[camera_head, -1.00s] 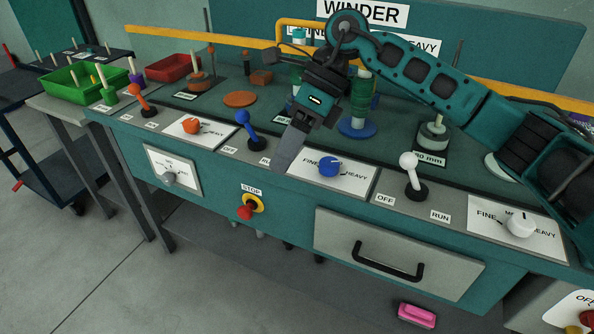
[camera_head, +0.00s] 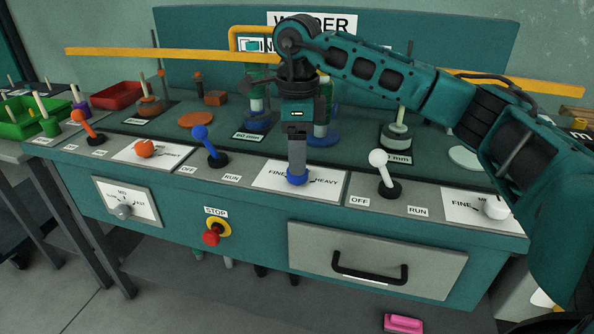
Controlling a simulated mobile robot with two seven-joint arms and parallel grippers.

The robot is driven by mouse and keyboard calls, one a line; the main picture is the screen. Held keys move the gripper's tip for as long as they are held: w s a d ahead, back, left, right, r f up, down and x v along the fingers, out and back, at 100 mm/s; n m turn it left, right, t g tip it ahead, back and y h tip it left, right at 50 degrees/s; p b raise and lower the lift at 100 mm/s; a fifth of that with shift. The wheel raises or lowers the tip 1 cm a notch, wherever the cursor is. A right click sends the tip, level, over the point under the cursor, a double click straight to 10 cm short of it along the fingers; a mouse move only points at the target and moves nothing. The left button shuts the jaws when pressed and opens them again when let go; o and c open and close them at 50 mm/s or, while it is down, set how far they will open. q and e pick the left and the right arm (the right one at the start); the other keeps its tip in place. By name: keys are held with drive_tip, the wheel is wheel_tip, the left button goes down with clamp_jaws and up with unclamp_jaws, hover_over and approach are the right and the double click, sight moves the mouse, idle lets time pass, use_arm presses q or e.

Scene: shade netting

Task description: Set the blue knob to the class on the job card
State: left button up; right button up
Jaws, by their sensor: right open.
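The blue knob (camera_head: 297,179) sits on a white dial plate (camera_head: 328,197) in the middle of the panel; FINE and HEAVY show on the plate. My right gripper (camera_head: 297,170) points straight down right over the knob and hides its upper part. Its fingers are open, though from this side they overlap; I cannot tell whether they touch the knob or stand around it. The knob's pointer and the middle label are hidden. The job card cannot be made out; my right arm covers part of the sign under the WINDER board (camera_head: 312,22). My left gripper is out of view.
A blue lever (camera_head: 203,140) stands left of the dial and a white lever (camera_head: 381,167) right of it. An orange knob (camera_head: 144,148) and a white knob (camera_head: 495,207) sit farther out. A red stop button (camera_head: 212,236) and a drawer handle (camera_head: 368,270) are on the front.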

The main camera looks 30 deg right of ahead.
wheel_tip(320, 180, down, 3)
drive_tip(key=shift+f+b, duration=0.1)
drive_tip(key=shift+b, duration=0.2)
drive_tip(key=shift+f, duration=0.15)
drive_tip(key=c, duration=1.1)
drive_tip(key=shift+o, duration=0.2)
